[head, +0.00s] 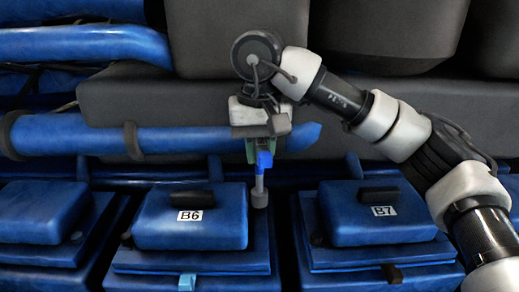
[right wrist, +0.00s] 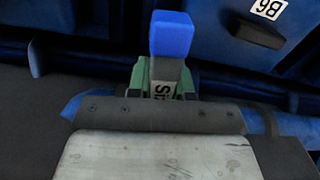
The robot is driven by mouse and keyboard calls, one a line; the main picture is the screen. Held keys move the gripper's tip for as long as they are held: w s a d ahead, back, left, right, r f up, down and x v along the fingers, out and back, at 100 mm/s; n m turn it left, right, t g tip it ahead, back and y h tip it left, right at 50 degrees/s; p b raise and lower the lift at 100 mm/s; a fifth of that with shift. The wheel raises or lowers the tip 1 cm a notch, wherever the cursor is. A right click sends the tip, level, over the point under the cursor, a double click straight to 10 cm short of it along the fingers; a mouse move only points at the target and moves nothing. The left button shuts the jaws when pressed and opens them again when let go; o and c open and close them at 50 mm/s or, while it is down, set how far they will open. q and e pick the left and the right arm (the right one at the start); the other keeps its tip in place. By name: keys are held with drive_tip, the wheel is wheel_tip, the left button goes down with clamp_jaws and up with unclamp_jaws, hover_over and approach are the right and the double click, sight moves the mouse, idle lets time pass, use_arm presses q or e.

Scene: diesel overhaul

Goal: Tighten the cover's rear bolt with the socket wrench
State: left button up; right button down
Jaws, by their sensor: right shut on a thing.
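My right gripper (head: 262,135) comes in from the right above the gap between two blue covers and points down. It is shut on the socket wrench (head: 264,159), which has a blue section and a grey shaft. The wrench hangs roughly upright, its grey socket end beside the right side of the B6 cover (head: 190,224). In the right wrist view the wrench's blue block (right wrist: 171,35) stands out beyond the green fingers of the gripper (right wrist: 162,82). I cannot make out the rear bolt or tell whether the socket is seated on it. My left gripper is not in view.
The B7 cover (head: 372,215) is to the right, and another blue cover (head: 40,212) is at the left. A blue pipe (head: 200,140) runs behind the gripper, with large dark grey housings above. A light-blue piece (head: 187,282) sits at the B6 unit's front edge.

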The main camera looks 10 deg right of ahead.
drive_tip(key=shift+r+p, duration=1.1)
drive_tip(key=shift+r, duration=0.5)
wheel_tip(320, 180, up, 6)
drive_tip(key=p, duration=0.5)
drive_tip(key=shift+r, duration=0.1)
drive_tip(key=shift+s, duration=0.1)
drive_tip(key=s+a+b, duration=0.1)
drive_tip(key=s, duration=0.5)
drive_tip(key=shift+s+a, duration=0.2)
drive_tip(key=shift+s, duration=0.15)
drive_tip(key=shift+f, duration=0.2)
